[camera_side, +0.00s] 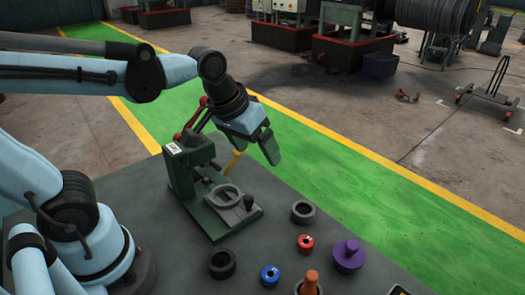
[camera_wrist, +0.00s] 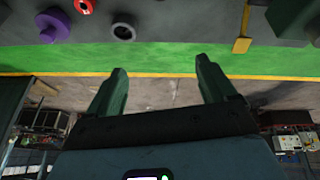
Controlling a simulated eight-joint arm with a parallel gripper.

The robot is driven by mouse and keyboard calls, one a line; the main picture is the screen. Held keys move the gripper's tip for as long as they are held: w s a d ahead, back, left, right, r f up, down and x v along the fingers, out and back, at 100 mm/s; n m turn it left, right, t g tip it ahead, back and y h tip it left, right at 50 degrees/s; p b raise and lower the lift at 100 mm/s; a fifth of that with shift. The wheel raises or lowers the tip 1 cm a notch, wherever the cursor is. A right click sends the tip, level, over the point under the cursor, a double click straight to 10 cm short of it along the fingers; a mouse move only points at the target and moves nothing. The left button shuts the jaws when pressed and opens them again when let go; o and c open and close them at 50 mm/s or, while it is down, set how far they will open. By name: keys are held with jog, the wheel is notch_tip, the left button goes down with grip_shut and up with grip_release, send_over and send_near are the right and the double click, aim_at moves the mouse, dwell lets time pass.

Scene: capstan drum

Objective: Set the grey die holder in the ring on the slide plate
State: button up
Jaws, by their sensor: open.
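The grey die holder (camera_side: 303,212) is a short, thick-walled ring lying flat on the dark table, right of the green press; it also shows near the top of the wrist view (camera_wrist: 123,31). The ring (camera_side: 227,194) on the slide plate (camera_side: 222,209) is light grey, at the foot of the press, and looks empty. My gripper (camera_side: 255,146) is raised behind and above the press, apart from the die holder. In the wrist view its two green fingers (camera_wrist: 160,66) stand wide apart with nothing between them.
The green press (camera_side: 187,175) has a red lever and a yellow part close to my gripper. A darker ring (camera_side: 222,264), red piece (camera_side: 305,242), blue piece (camera_side: 270,276), orange peg (camera_side: 310,283) and purple knobbed piece (camera_side: 348,256) stand near the die holder.

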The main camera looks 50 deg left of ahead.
aim_at(303, 211)
jog(key=w+d+f+n+g, duration=0.3)
jog(key=w+d+n+g, duration=0.15)
jog(key=w+d, duration=0.35)
jog(key=shift+s+d+f, duration=0.1)
jog(key=shift+s+f, duration=0.05)
jog(key=shift+f, duration=1.8)
jog(key=shift+s+f, duration=0.15)
jog(key=shift+f, duration=1.8)
jog(key=shift+s+d+f, duration=0.1)
jog(key=shift+s+f, duration=0.05)
jog(key=shift+f, duration=1.8)
jog(key=c, duration=1.5)
jog(key=shift+r, duration=0.1)
